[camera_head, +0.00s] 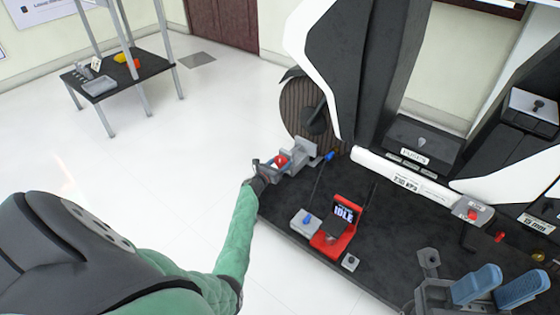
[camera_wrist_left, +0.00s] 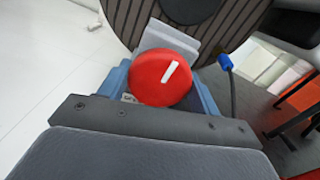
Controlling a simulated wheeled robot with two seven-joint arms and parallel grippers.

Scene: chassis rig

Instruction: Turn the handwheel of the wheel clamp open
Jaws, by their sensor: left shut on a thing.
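The red round handwheel (camera_head: 281,160) of the wheel clamp (camera_head: 302,151) is at the near left end of the dark bench. It also shows in the left wrist view (camera_wrist_left: 158,84), with a white mark tilted slightly right of upright. My left gripper (camera_head: 270,165) is shut on the handwheel, its blue fingers on either side. The grey clamp body (camera_wrist_left: 168,40) lies beyond it, close to the dark ribbed wheel (camera_head: 302,106), and is partly hidden. My right gripper (camera_head: 504,284), with blue fingers apart, is open and empty at the lower right.
A red device reading IDLE (camera_head: 331,239) and a grey box with a blue knob (camera_head: 303,224) stand on the dark bench (camera_head: 385,230). A small table (camera_head: 150,66) is far left across clear floor.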

